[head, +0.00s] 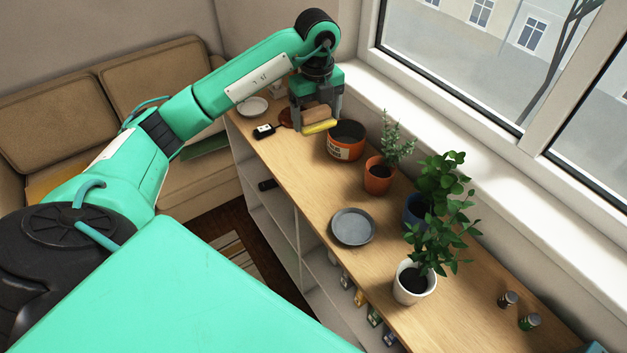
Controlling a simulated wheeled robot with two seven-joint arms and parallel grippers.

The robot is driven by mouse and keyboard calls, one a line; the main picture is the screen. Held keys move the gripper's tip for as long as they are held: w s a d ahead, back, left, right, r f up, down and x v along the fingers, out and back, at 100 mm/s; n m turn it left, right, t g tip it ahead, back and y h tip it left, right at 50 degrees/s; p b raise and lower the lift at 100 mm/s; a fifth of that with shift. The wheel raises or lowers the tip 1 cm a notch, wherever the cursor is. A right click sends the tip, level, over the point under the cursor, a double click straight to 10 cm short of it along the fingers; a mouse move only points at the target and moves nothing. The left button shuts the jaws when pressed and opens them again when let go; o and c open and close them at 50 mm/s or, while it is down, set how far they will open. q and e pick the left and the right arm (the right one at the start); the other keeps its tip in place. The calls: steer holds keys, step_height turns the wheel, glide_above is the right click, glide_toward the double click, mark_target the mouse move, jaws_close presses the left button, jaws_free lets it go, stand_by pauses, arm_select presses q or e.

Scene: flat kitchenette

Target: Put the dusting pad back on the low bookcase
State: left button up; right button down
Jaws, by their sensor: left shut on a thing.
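The dusting pad (318,120), a block with a brown upper part and a yellow lower strip, is between the fingers of my left gripper (316,112). The gripper is shut on it and points down over the far end of the low bookcase (300,185). The fingers hide part of the pad. I cannot tell whether its underside touches the wooden top. My right gripper is not in view.
An orange pot (344,146) stands just right of the pad, with a terracotta-potted plant (378,181) nearer. A black-and-white device (263,131) and pale dish (252,107) lie left. A grey plate (353,227) and more plants stand nearer. Bare wood shows before the pot.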

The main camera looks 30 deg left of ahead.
arm_select(q)
steer(key=shift+a+f+n, duration=0.1)
steer(key=shift+a+n, duration=0.05)
steer(key=shift+n, duration=0.25)
steer(key=shift+f, duration=0.2)
steer(key=p, duration=0.4)
glide_above(315, 181)
step_height(315, 181, down, 15)
steer(key=shift+r, duration=0.2)
step_height(315, 181, down, 4)
steer(key=shift+f+p, duration=0.25)
steer(key=shift+p, duration=0.35)
steer(key=shift+f, duration=0.25)
steer(key=shift+f, duration=0.1)
steer(key=shift+f, duration=0.1)
steer(key=o, duration=0.9)
